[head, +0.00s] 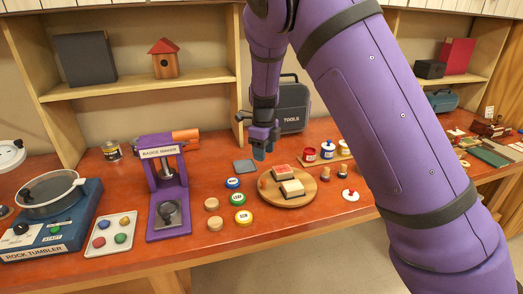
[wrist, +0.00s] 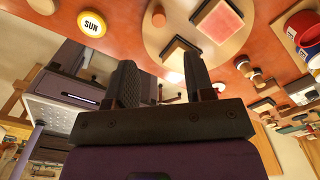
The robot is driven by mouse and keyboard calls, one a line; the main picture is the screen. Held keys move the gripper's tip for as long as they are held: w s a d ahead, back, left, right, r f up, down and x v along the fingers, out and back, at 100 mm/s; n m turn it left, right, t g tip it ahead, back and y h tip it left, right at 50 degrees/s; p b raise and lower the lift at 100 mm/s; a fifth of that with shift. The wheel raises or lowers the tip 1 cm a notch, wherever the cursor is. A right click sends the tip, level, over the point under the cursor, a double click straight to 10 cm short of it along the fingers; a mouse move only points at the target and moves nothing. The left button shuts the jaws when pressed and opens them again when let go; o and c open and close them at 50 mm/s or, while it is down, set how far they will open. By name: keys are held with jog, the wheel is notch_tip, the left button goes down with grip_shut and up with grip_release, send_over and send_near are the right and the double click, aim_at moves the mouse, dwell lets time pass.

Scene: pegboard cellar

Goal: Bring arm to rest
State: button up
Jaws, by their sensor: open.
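My purple arm reaches over the orange-red workbench (head: 225,238) from the right in the head view. My gripper (head: 262,150) points down above the bench, just behind a round wooden board (head: 312,197). In the wrist view my gripper (wrist: 163,85) shows two dark fingers set apart with nothing between them. The board carries two stamp-like blocks, one with a red top (head: 283,171) and one with a cream top (head: 292,188). The gripper appears clear of both blocks.
A purple badge maker (head: 168,195), a rock tumbler (head: 45,215) and a tray of stones (head: 110,235) stand left. Several badges, including a yellow one (head: 243,217), lie near the board. A toolbox (head: 293,108) stands behind. Paint pots (head: 327,150) are right.

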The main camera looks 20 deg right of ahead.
jog(key=s+d+r+n+t+y, duration=0.1)
jog(key=s+d+r+n, duration=0.3)
jog(key=s+r+n, duration=0.35)
jog(key=s+d+r+n+t+y, duration=0.15)
jog(key=s+d+r+n, duration=0.3)
jog(key=s+r, duration=0.45)
jog(key=s+d+r+n+t+h, duration=0.1)
jog(key=s+r+n, duration=0.2)
jog(key=s+n, duration=0.4)
jog(key=s+d+r+n+t+h, duration=0.1)
jog(key=s+d+r+n, duration=0.1)
jog(key=s+n, duration=0.5)
jog(key=s+r, duration=0.1)
jog(key=s, duration=0.5)
jog(key=shift+s+n+t, duration=0.2)
jog(key=shift+n+t, duration=0.15)
jog(key=shift+n, duration=0.05)
